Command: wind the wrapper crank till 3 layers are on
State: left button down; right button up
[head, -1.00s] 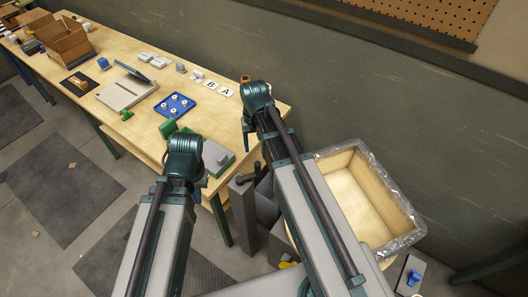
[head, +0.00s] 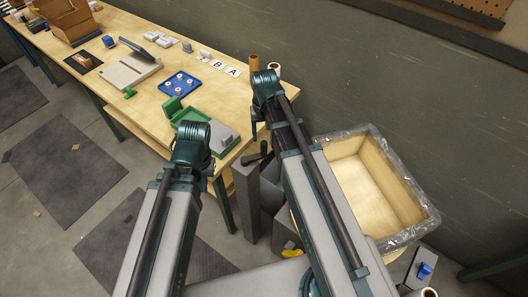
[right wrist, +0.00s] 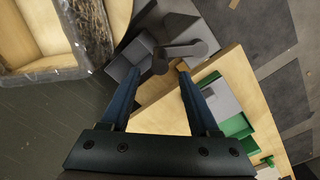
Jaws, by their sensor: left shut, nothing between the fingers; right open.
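A wooden crate (head: 432,217) with clear film around its rim stands to the right of my right arm. I cannot count the film layers. A dark grey post (head: 246,200) stands left of that arm. A dark crank arm (right wrist: 188,49) with a round knob shows in the right wrist view, on grey housing. My right gripper (right wrist: 158,70) is open, its blue fingers spread on either side of the knob's direction; contact cannot be told. In the head view my right gripper (head: 254,128) is above the bench end. My left gripper (head: 204,184) is shut and empty by the bench's front edge.
The wooden bench (head: 150,100) runs to the upper left. It carries a green tool (head: 180,112), a blue tray (head: 179,85), lettered cards (head: 225,70), and a cardboard box (head: 70,25). A blue-knobbed box (head: 424,271) sits at lower right. Floor at left is mostly clear.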

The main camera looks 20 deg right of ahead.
aim_at(264, 143)
notch_tip(264, 143, down, 7)
jog(key=b, duration=0.5)
jog(key=shift+r+b, duration=0.1)
jog(key=shift+b, duration=0.3)
grip_shut()
dwell(0.9)
